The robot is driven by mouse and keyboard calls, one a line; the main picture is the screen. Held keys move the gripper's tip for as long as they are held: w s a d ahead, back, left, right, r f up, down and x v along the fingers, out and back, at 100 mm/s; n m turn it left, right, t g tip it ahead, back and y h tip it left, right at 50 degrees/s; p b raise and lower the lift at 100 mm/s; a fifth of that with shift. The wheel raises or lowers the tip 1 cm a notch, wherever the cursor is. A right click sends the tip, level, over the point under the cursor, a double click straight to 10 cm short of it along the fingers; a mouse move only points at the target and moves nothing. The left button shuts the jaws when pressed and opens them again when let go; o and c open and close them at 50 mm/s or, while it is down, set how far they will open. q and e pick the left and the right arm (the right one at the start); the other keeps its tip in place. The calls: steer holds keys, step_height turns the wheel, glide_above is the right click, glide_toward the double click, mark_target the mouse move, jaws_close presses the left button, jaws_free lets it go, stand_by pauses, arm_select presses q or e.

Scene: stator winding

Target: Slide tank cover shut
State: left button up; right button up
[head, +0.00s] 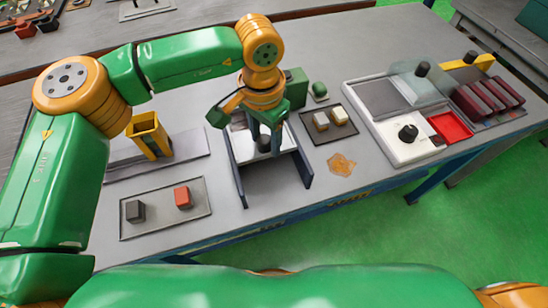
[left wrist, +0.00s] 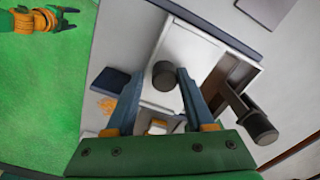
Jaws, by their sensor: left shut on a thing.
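The tank (head: 240,181) stands near the middle of the table, with dark blue side walls. In the left wrist view the fingers flank the knob's near side.
Left of the tank are a yellow holder (head: 150,136) and a tray (head: 160,222) with a dark and a red block. To the right are a small tray (head: 328,135) with pale blocks, an amber patch (head: 342,165) and a white machine (head: 385,140).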

arm_select(q)
steer(key=shift+w+a+f+p, duration=0.2)
steer(key=shift+w+a, duration=0.15)
steer(key=shift+w, duration=0.45)
steer(key=shift+w+a+f+p, duration=0.15)
steer(key=shift+w+a, duration=0.2)
steer(key=shift+w, duration=0.5)
steer(key=shift+w+a+f+p, duration=0.1)
steer(key=shift+w+a+p, duration=0.2)
steer(key=shift+w, duration=0.5)
steer(key=shift+w+a, duration=0.1)
steer(key=o, duration=0.7)
steer(key=shift+a, duration=0.15)
steer(key=shift+w+r+p, duration=0.2)
steer(key=shift+r+p, duration=0.3)
steer(key=shift+r, duration=0.05)
steer(key=r+p, duration=0.2)
steer(key=r, duration=0.1)
steer(key=w+r+p, duration=0.1)
steer(key=r+p, duration=0.1)
